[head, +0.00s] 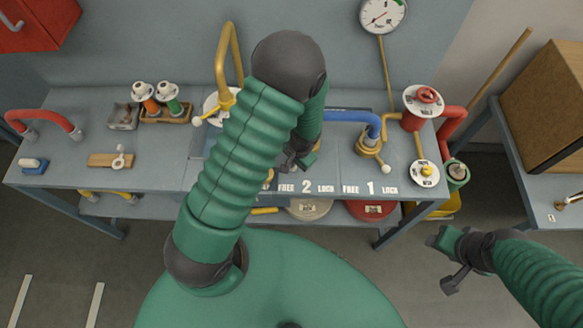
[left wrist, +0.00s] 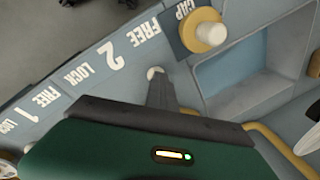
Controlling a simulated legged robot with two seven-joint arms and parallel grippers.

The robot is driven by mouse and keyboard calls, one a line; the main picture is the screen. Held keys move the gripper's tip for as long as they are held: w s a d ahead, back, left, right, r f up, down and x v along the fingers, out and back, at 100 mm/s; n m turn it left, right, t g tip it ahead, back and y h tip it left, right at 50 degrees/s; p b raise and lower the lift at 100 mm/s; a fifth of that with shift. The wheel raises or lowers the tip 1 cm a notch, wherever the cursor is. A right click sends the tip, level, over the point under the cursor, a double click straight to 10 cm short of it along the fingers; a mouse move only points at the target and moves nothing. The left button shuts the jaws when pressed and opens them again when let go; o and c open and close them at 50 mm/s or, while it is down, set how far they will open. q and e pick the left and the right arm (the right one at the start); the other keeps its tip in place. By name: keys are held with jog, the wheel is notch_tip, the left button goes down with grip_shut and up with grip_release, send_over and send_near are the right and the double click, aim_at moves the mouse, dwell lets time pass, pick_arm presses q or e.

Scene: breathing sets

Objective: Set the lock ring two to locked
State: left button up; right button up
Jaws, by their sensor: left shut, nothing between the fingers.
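The bench edge carries the station 2 label (head: 305,187), with FREE on its left and LOCK on its right in the head view. My left gripper (head: 298,160) is shut and empty above this label, and it and my arm hide lock ring two there. In the left wrist view a white ball knob (left wrist: 155,73) shows by the "2" (left wrist: 110,56), beside the dark finger. It looks like the tip of the ring's lever; the ring is hidden. I cannot tell whether they touch. My right gripper (head: 449,262) is away from the bench at right.
Station 1 has a yellow ring (head: 371,145) with a blue hose (head: 350,117). A yellow cap (left wrist: 205,34) on a CAP plate and a recess (left wrist: 240,80) lie near station 2. A red flanged fitting (head: 422,102) stands at right. A gauge (head: 382,14) hangs on the wall.

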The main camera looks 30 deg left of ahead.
pick_arm(q)
jog(key=shift+o, duration=1.1)
jog(key=shift+f, duration=0.65)
jog(key=shift+o, duration=1.2)
jog(key=shift+r+p, duration=0.35)
jog(key=shift+p, duration=0.1)
jog(key=shift+o, duration=1)
jog(key=w+r+p, duration=0.1)
jog(key=p, duration=0.1)
jog(key=w+r+p, duration=0.1)
jog(key=w+r, duration=0.1)
jog(key=shift+w+a+p, duration=0.15)
jog(key=shift+a+p, duration=0.2)
jog(key=shift+p, duration=0.05)
jog(key=p+v, duration=1.1)
jog(key=v, duration=0.4)
pick_arm(e)
jog(key=w+a+r, duration=0.1)
jog(key=w+r, duration=0.2)
jog(key=r, duration=1.1)
jog(key=shift+a+r, duration=0.15)
jog(key=shift+a, duration=0.25)
